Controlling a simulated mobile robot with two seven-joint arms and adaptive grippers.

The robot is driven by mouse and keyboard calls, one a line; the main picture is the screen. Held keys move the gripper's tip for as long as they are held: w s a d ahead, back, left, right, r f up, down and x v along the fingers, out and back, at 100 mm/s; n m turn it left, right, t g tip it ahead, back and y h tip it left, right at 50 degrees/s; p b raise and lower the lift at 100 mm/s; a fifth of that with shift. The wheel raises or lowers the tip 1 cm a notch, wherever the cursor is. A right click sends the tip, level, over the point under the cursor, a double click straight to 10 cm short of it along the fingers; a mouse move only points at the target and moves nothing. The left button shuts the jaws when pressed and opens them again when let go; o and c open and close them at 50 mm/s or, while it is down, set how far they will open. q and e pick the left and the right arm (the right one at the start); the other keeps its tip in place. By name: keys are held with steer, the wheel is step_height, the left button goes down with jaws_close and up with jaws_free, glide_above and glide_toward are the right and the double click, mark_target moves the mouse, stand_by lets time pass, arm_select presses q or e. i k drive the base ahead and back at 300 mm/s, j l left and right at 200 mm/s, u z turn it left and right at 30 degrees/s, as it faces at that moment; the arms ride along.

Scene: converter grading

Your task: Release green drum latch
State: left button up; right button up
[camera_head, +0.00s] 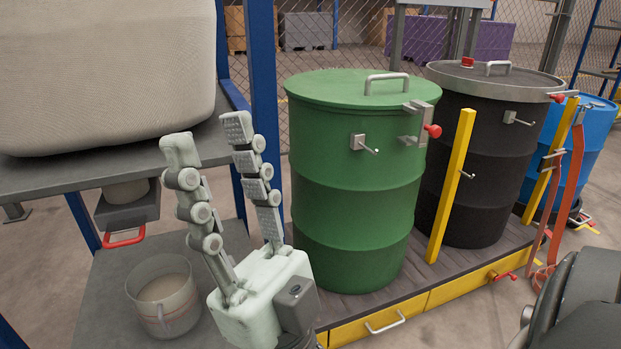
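The green drum (345,190) stands upright, with its lid on and a grey handle (387,82) on top. A grey metal latch (412,125) with a red knob (433,131) sits on the right side of its upper rim. A small grey hook (364,143) sticks out from the drum's front, below the rim. My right gripper (209,142) is to the left of the green drum in the picture, its two fingers pointing up and spread apart with nothing between them. It appears clear of the latch. My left gripper is not in view.
A black drum (485,150) and a blue drum (572,140) stand to the right, with yellow posts (451,185) between. The pallet (430,277) has a yellow edge. A pale sack (105,75) rests on a grey shelf (70,178) at left, above a translucent bucket (163,300).

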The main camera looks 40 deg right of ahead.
mark_target(435, 131)
steer(key=z, duration=1.85)
steer(key=i+l+z, duration=0.1)
steer(key=l, duration=0.3)
steer(key=i+l+z, duration=0.15)
steer(key=l, duration=0.3)
steer(key=i+l+z, duration=0.1)
steer(key=l, duration=0.3)
